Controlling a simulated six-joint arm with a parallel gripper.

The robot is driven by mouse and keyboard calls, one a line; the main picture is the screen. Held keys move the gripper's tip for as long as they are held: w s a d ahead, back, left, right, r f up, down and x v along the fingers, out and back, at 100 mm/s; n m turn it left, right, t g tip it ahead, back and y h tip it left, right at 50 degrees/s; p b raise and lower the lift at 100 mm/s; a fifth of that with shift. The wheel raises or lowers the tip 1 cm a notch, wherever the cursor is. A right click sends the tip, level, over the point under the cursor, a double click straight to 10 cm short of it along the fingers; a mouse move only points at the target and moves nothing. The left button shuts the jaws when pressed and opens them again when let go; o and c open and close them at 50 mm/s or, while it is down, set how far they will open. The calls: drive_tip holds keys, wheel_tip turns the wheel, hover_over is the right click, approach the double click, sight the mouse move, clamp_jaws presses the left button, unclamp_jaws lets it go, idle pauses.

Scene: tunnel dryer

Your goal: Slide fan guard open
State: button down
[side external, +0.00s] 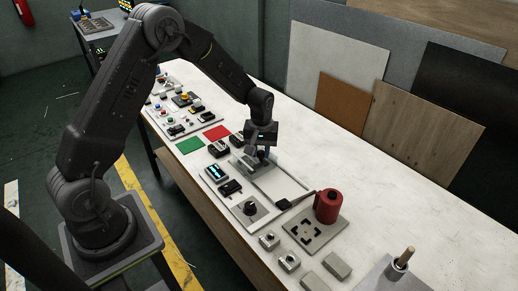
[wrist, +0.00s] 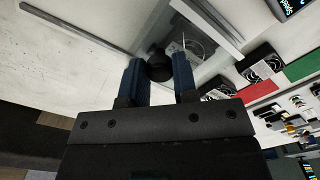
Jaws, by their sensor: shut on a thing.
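The fan guard looks like a grey see-through sliding panel (side external: 240,168) at the far end of a rail frame on the bench; it also shows in the wrist view (wrist: 160,28). My gripper (side external: 260,158) reaches down over the panel. In the wrist view its two blue fingers (wrist: 158,82) are shut on a round black knob (wrist: 158,64) that appears to belong to the guard. A small grey device (wrist: 188,42) shows beyond the knob, partly hidden. The fingers hide part of the panel.
Rails (side external: 296,178) run from the guard toward the front right. Black fan units (side external: 218,148) and a display box (side external: 215,173) lie to the left. The bench is clear to the right.

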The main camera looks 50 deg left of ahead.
drive_tip(key=d, duration=1.2)
drive_tip(key=shift+d, duration=0.1)
drive_tip(key=c, duration=1.2)
unclamp_jaws()
drive_tip(key=shift+d, duration=0.1)
drive_tip(key=shift+c, duration=0.2)
drive_tip(key=o, duration=0.3)
drive_tip(key=shift+o, duration=0.2)
wheel_tip(320, 180, up, 14)
